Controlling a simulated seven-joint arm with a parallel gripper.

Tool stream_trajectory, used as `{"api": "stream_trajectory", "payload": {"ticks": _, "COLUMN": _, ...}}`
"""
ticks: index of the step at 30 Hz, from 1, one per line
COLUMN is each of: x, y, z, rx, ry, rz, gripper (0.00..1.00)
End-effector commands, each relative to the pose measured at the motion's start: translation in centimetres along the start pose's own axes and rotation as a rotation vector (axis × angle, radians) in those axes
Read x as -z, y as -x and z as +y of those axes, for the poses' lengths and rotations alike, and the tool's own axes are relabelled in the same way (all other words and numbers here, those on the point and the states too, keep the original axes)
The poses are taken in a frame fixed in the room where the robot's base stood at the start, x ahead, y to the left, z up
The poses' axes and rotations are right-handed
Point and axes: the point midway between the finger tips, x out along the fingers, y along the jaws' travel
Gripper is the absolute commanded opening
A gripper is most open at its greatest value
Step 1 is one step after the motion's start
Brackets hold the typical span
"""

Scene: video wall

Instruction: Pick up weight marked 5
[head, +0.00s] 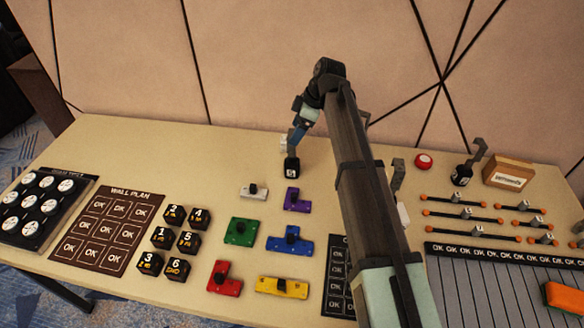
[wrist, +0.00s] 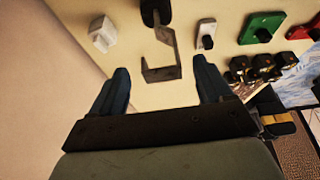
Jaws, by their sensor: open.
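A black weight (head: 291,168) with a pale digit, perhaps a 5, stands upright on the table near the wall. Its grey hook is mostly hidden by my gripper in the head view. My gripper (head: 297,137) is open and empty, just above this weight. In the wrist view its two blue fingers (wrist: 163,66) lie to either side of the grey hook (wrist: 161,72), apart from it; the weight's dark body (wrist: 156,12) is at the top edge. Another black hooked weight (head: 461,175) stands at the right; its mark is too small to read.
Coloured blocks, such as a purple one (head: 297,200) and a green one (head: 241,231), lie in front. Several numbered black cubes (head: 187,242) are at left. A wooden box (head: 508,172) and red button (head: 423,161) are at right. The wall rises close behind.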

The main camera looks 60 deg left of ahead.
Motion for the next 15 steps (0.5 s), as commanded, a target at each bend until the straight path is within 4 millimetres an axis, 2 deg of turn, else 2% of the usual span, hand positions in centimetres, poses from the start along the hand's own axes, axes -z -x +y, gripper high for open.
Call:
{"api": "stream_trajectory", "payload": {"ticks": 11, "x": 0.0, "y": -1.9, "z": -0.1, "rx": 0.001, "ry": -0.001, "rz": 0.0, "gripper": 0.79}}
{"api": "stream_trajectory", "payload": {"ticks": 15, "x": 0.0, "y": -3.6, "z": -0.2, "rx": 0.0, "ry": -0.001, "rz": 0.0, "gripper": 0.79}}
